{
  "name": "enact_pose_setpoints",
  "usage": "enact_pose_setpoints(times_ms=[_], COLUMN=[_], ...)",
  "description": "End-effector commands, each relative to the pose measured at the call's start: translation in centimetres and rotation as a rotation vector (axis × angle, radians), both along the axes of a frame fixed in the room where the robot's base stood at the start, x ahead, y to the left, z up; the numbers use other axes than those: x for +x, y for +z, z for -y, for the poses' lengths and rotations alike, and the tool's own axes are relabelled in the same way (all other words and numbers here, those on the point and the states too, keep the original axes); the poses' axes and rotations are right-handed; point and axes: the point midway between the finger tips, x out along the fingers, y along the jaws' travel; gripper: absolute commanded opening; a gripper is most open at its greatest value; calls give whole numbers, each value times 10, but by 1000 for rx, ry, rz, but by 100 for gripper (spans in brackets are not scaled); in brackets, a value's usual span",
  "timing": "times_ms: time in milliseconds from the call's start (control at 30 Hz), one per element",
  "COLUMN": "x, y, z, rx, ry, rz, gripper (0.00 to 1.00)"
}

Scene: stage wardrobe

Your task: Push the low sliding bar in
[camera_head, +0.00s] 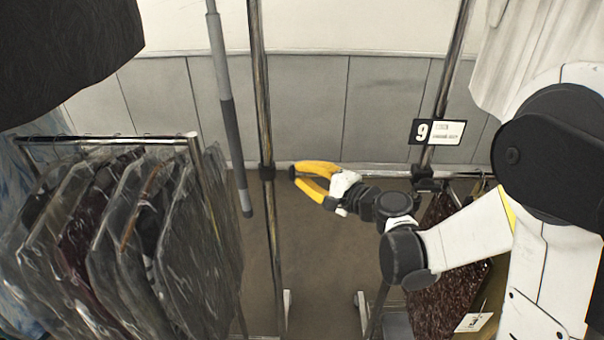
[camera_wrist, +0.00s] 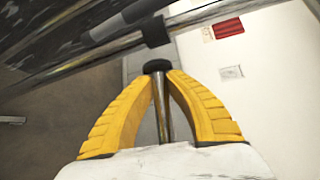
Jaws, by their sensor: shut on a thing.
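The low sliding bar (camera_wrist: 161,108) is a thin chrome rod with a black end cap (camera_wrist: 157,66). In the wrist view it runs back between my yellow fingers and under the white palm. My gripper (camera_wrist: 158,74) is shut on the bar at its capped end. In the head view my gripper (camera_head: 297,172) points left, just right of an upright pole (camera_head: 261,100) with a black collar (camera_head: 267,172). The cap and collar look close but apart in the wrist view. Most of the bar is hidden behind my gripper and arm in the head view.
A rail of plastic-covered garments (camera_head: 170,240) stands at left, with a hanging grey rod (camera_head: 228,120) beside it. A right upright carries a "9" sign (camera_head: 437,132) and black clamp. A dark speckled garment (camera_head: 440,250) hangs under my arm. Floor between the uprights is clear.

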Motion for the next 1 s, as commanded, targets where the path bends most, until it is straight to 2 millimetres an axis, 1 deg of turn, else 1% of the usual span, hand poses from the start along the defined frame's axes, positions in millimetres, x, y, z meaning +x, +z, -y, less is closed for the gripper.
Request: enact_pose_setpoints(times_ms=[67,133,300,400,467,600,900,933,967,1000], x=[1,1,0,-1,-2,-3,-3,-3,-3,-3], y=[0,-1,-1,-1,0,0,0,0,0,0], z=[13,31,81,104,114,125,126,125,125,125], rx=[0,-1,0,0,0,-1,0,0,0,0], ry=[-6,-9,-11,-11,-9,-7,-5,-5,-5,-5], rz=[0,1,1,1,1,1,1,1,1,1], gripper=[0,0,0,0,0,0,0,25,35,40])
